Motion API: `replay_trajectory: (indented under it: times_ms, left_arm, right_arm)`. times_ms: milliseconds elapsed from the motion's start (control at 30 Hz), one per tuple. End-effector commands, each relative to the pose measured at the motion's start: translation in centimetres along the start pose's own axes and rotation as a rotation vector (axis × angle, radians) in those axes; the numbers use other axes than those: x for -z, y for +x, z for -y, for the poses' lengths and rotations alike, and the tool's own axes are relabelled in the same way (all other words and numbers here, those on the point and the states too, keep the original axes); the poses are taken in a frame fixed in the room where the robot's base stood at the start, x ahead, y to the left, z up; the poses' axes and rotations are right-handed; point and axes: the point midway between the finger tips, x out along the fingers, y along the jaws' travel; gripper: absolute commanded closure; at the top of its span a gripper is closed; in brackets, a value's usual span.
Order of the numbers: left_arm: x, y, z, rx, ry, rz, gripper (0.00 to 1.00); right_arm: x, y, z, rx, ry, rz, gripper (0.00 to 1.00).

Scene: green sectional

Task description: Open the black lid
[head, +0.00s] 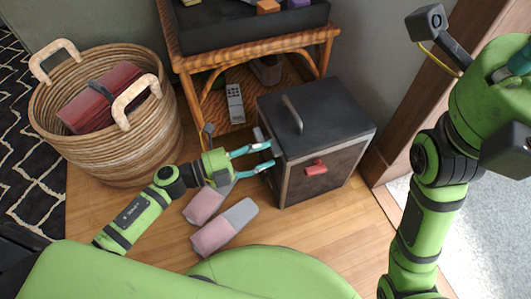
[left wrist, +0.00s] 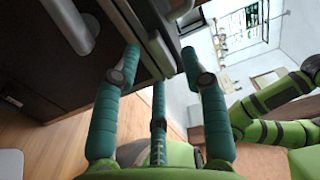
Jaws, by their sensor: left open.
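The black lid (head: 330,112) lies closed on a dark box (head: 320,178) with wooden edges. A grey bar handle (head: 291,113) stands on top of the lid, and a red latch (head: 316,168) is on the box's front. My left gripper (head: 272,155) is open at the box's left side, just below the lid's edge; contact cannot be told. In the left wrist view, its teal fingers (left wrist: 158,60) are spread close to the box edge, with a grey handle (left wrist: 65,22) to the left. My right gripper (head: 516,64) shows only partly at the upper right, far from the lid.
A wicker basket (head: 105,145) stands at the left. A wicker table (head: 253,45) with a dark tray (head: 250,27) is behind the box. A wall and wooden door frame (head: 400,135) are right of the box.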

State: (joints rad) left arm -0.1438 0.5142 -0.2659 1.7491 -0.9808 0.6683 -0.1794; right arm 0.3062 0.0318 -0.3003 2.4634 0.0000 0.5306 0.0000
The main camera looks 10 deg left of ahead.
Motion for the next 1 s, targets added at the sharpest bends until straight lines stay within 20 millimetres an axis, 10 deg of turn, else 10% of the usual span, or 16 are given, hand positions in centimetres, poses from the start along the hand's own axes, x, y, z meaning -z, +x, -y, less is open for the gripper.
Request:
replay_trajectory:
  times_ms: [433, 567, 1000]
  left_arm:
    - [-0.02, 1.51, -0.01, 0.000, -0.002, 0.002, 0.56]
    - [-0.03, 1.49, -0.02, 0.000, -0.002, 0.002, 1.00]
    - [-0.08, 1.49, 0.80, -0.016, -0.002, 0.003, 1.00]
  right_arm:
    - [0.27, 0.30, 0.09, 0.005, -0.002, -0.016, 1.00]
    - [0.28, 0.29, 0.10, 0.005, -0.002, -0.016, 1.00]
    - [-0.47, 0.01, -0.18, -0.007, 0.002, 0.023, 1.00]
